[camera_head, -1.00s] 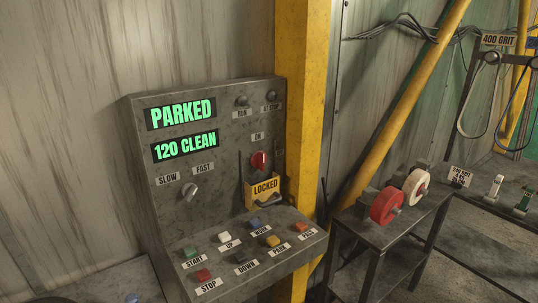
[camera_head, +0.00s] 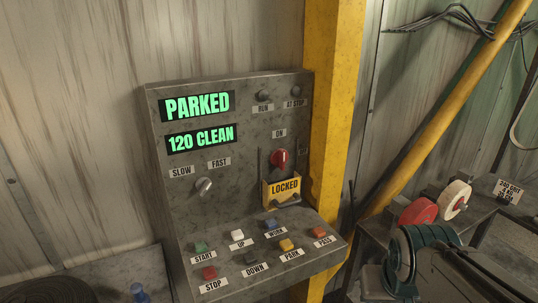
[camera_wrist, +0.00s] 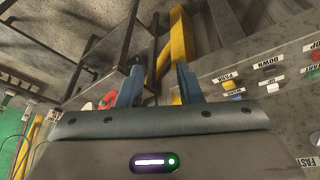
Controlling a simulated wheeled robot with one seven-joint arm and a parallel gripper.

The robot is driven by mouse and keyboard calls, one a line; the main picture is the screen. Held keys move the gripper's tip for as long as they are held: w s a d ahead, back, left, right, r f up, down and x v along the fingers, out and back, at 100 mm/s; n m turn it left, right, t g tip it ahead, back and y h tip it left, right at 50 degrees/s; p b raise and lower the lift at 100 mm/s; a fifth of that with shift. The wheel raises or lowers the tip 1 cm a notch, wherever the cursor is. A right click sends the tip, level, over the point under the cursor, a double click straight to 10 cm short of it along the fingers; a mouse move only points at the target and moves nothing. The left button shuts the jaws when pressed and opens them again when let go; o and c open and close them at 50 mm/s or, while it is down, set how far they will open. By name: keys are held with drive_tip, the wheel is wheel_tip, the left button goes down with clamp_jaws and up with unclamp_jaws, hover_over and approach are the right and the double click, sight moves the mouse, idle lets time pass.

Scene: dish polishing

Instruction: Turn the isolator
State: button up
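The isolator (camera_head: 280,159) is a red round knob on the right part of the grey control panel's upright face (camera_head: 215,205) in the head view. A small ON label (camera_head: 279,133) sits above it; its grip looks roughly upright. In the head view my arm is at the lower right, well apart from the isolator. The isolator is not clear in the wrist view.
The sloping shelf holds several coloured buttons, including STOP (camera_head: 209,272) and PASS (camera_head: 319,232). A SLOW/FAST switch (camera_head: 204,185) is left of the isolator. Screens read PARKED and 120 CLEAN. A yellow post (camera_head: 338,110) stands right behind the panel. Red (camera_head: 418,212) and cream wheels (camera_head: 456,199) are farther right.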

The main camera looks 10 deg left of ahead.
drive_tip(key=w+n+t, duration=0.2)
drive_tip(key=w+t, duration=0.2)
drive_tip(key=w, duration=0.9)
drive_tip(key=n+t+y+b, duration=0.2)
drive_tip(key=n+t+y, duration=0.4)
drive_tip(key=y, duration=0.5)
approach(284, 154)
drive_tip(key=shift+m+t, duration=0.4)
drive_tip(key=shift+m, duration=0.3)
drive_tip(key=p+x, duration=0.1)
drive_tip(key=x, duration=0.2)
drive_tip(key=p+x, duration=0.1)
drive_tip(key=x, duration=0.1)
drive_tip(key=p+x, duration=0.1)
drive_tip(key=x, duration=0.2)
drive_tip(key=shift+w+a+f, duration=0.25)
clamp_jaws()
